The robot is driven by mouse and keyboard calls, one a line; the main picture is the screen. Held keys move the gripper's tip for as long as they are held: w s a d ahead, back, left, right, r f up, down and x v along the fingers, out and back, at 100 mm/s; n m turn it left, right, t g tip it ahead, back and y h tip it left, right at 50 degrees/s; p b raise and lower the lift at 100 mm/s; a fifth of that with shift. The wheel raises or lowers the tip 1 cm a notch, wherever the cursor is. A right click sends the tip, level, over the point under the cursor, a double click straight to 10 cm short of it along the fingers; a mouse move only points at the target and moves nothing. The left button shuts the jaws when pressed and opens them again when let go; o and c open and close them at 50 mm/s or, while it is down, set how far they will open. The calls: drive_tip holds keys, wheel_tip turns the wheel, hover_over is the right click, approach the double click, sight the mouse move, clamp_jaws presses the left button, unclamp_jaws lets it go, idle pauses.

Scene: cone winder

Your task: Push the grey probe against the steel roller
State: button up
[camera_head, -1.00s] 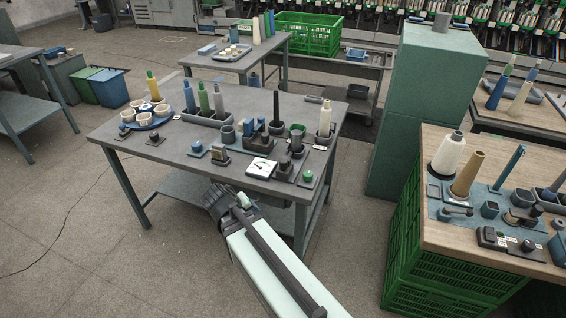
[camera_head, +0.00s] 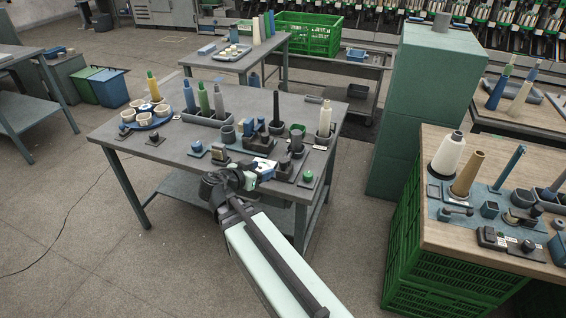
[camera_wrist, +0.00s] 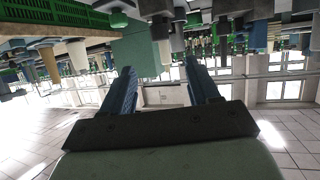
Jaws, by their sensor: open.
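My gripper (camera_head: 264,168) is over the front edge of the grey table in the head view, hiding part of the small fixtures there. In the wrist view, which looks upside down, the two blue-grey fingers of my gripper (camera_wrist: 160,68) stand apart with nothing between them.
The grey table (camera_head: 150,125) also bears a tray of upright cones (camera_head: 204,103), a blue plate with cups (camera_head: 146,116) and a green button (camera_head: 308,176). A green cabinet (camera_head: 415,110) stands to the right, beside a wooden-topped bench (camera_head: 440,225).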

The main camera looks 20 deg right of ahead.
sight(281, 163)
drive_tip(key=x, duration=1.3)
drive_tip(key=shift+w+d+f, duration=0.2)
drive_tip(key=shift+d+f, duration=0.05)
drive_tip(key=shift+c, duration=0.3)
drive_tip(key=shift+s, duration=0.1)
clamp_jaws()
